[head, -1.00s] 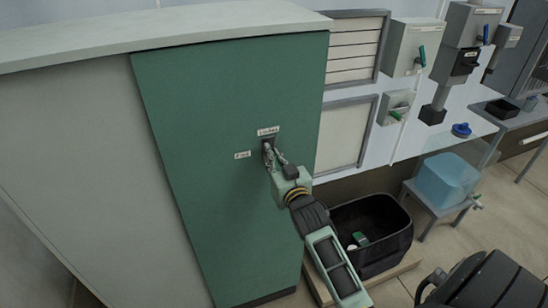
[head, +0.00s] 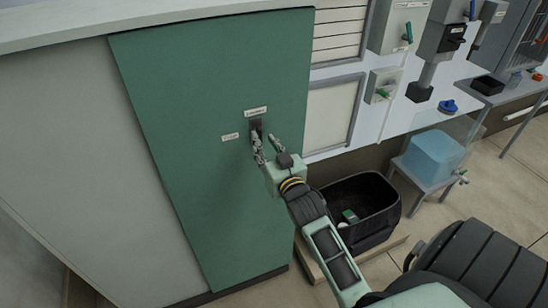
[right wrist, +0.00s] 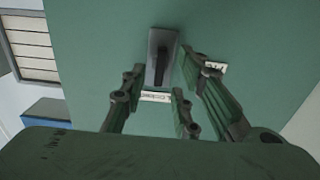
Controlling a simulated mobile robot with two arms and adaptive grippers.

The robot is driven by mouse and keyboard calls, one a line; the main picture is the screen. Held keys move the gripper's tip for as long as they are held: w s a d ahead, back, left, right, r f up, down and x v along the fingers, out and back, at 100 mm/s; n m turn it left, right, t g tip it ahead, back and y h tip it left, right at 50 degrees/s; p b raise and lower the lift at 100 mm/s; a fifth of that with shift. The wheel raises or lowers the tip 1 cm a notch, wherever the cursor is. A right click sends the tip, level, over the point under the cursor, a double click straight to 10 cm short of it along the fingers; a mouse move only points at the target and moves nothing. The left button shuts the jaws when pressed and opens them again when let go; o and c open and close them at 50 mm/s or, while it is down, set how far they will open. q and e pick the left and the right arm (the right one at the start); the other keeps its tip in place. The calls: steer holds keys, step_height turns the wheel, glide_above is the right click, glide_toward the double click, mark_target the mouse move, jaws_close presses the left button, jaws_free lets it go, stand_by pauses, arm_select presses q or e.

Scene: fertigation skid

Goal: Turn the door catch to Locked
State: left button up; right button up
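The green cabinet door (head: 200,210) carries a small dark door catch (head: 256,125). A Locked label (head: 256,111) sits just above the catch and a second label (head: 230,136) to its left. In the right wrist view the catch (right wrist: 161,57) is a dark grey plate and lever, its long side in line with the Locked label (right wrist: 156,96). The second label (right wrist: 214,67) is partly hidden by a finger. My right gripper (head: 264,137) is open and empty, fingers spread in front of the catch, with no visible grip on it. My left gripper is out of view.
A black bin (head: 362,205) stands on the floor right of the cabinet. A blue translucent tank (head: 434,157) on a stand is farther right. Grey boxes (head: 397,24) hang on the wall. A worktop edge (head: 160,24) runs above the door.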

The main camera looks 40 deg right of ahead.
steer(key=v, duration=0.8)
steer(key=shift+s, duration=0.3)
steer(key=s+a+f+n+g+y+b, duration=0.1)
steer(key=s+a+f+g, duration=0.15)
steer(key=f, duration=1.05)
steer(key=s+a+f+g+y+b, duration=0.1)
steer(key=s+a+f+g, duration=0.15)
steer(key=f, duration=1.05)
steer(key=s+a+f+n+g+y+b, duration=0.15)
steer(key=a+f, duration=0.25)
steer(key=f, duration=0.9)
steer(key=s+a+f+n+g+b, duration=0.1)
steer(key=s+f+g, duration=0.4)
steer(key=s+f, duration=0.8)
steer(key=s+a+f+n+g+b, duration=0.1)
steer(key=s+f+g, duration=0.4)
steer(key=s+f, duration=0.9)
steer(key=s+y+b, duration=0.1)
steer(key=s, duration=0.6)
steer(key=shift+s+a+b, duration=0.25)
steer(key=shift+s+b, duration=0.1)
steer(key=shift+n, duration=0.25)
